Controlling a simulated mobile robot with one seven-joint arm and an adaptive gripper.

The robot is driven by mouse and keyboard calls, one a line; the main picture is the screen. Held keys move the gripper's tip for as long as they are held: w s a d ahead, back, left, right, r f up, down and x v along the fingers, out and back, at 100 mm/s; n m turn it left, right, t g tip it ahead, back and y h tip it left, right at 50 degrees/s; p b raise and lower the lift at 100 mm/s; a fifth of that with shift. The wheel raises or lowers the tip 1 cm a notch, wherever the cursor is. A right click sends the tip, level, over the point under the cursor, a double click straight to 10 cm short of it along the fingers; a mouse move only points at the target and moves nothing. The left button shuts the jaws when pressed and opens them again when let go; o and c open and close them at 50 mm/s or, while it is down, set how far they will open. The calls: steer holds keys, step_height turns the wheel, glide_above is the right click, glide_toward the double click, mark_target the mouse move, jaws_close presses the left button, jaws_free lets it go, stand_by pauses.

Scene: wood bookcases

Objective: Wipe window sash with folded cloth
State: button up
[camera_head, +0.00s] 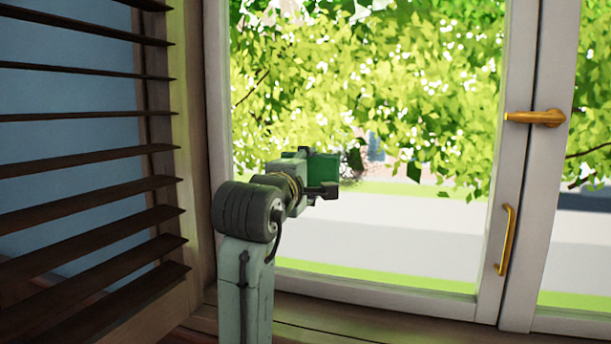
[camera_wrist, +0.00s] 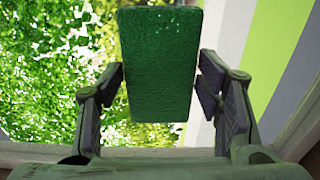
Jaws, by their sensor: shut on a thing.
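A green folded cloth (camera_wrist: 158,65) is a flat rectangular block in the wrist view, held between the two fingers of my gripper (camera_wrist: 160,92). In the head view the cloth (camera_head: 324,168) shows at the end of my gripper (camera_head: 318,185), in front of the glass. The window sash (camera_head: 518,150) has a white frame with a large pane. My gripper is over the left part of the pane, apart from the right-hand stile in the picture. I cannot tell whether the cloth touches the glass.
A brass handle (camera_head: 535,118) and a brass pull (camera_head: 507,240) stick out from the frame on the right. A dark slatted shutter (camera_head: 90,160) stands close at the left. A wooden sill (camera_head: 360,322) runs below the window. Trees and a road show outside.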

mark_target(310, 157)
steer(key=shift+x, duration=0.9)
stand_by(0.6)
steer(key=shift+s+d, duration=0.35)
steer(key=shift+d, duration=0.55)
steer(key=shift+s+d, duration=0.3)
steer(key=shift+d, duration=0.6)
steer(key=shift+s+d, duration=0.5)
steer(key=shift+d, duration=1.25)
steer(key=shift+s+d, duration=0.55)
steer(key=shift+d, duration=1.2)
steer(key=shift+s+d, duration=0.5)
steer(key=shift+d, duration=1.2)
steer(key=shift+w+a, duration=0.75)
steer(key=shift+a, duration=1.6)
steer(key=shift+w+a, duration=0.75)
steer(key=shift+a, duration=1.6)
steer(key=shift+w+a, duration=0.75)
steer(key=shift+a, duration=1.6)
steer(key=shift+d+r, duration=0.1)
steer(key=shift+r, duration=1.4)
steer(key=shift+s+d, duration=0.4)
steer(key=shift+d, duration=0.85)
steer(key=shift+s+d, duration=0.35)
steer(key=shift+d, duration=0.9)
steer(key=shift+s+d, duration=0.4)
steer(key=shift+d, duration=0.8)
